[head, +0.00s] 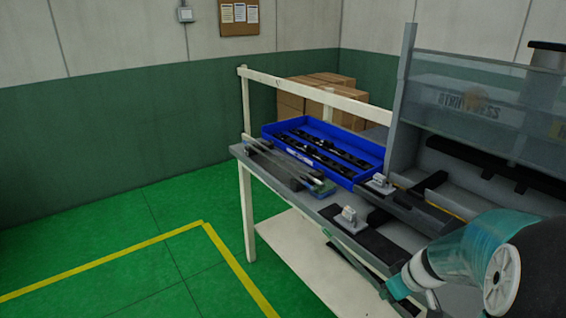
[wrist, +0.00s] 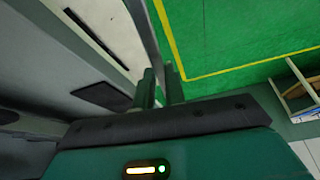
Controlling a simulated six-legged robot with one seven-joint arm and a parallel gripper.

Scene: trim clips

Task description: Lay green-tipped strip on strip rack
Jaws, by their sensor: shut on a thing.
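My gripper (wrist: 161,88) is shut on a long, thin grey strip (wrist: 143,30), which runs up and out of the wrist view between the two green fingers. In the head view my gripper (head: 392,292) is at the lower right, beside the table's front edge. A dark thin strip (head: 350,258) runs from it along that edge, toward the far left. I cannot make out a green tip on the held strip. The strip rack (head: 282,170) appears as dark blocks on the table's left end, with several thin strips across them. A greenish end (head: 323,187) shows at their near side.
A blue tray (head: 353,178) with black parts stands behind the rack. Two pale clip-like pieces (head: 348,218) sit on dark blocks to the right. A grey machine with a clear guard (head: 470,105) stands farther right. The green floor (head: 130,240) left of the table is clear.

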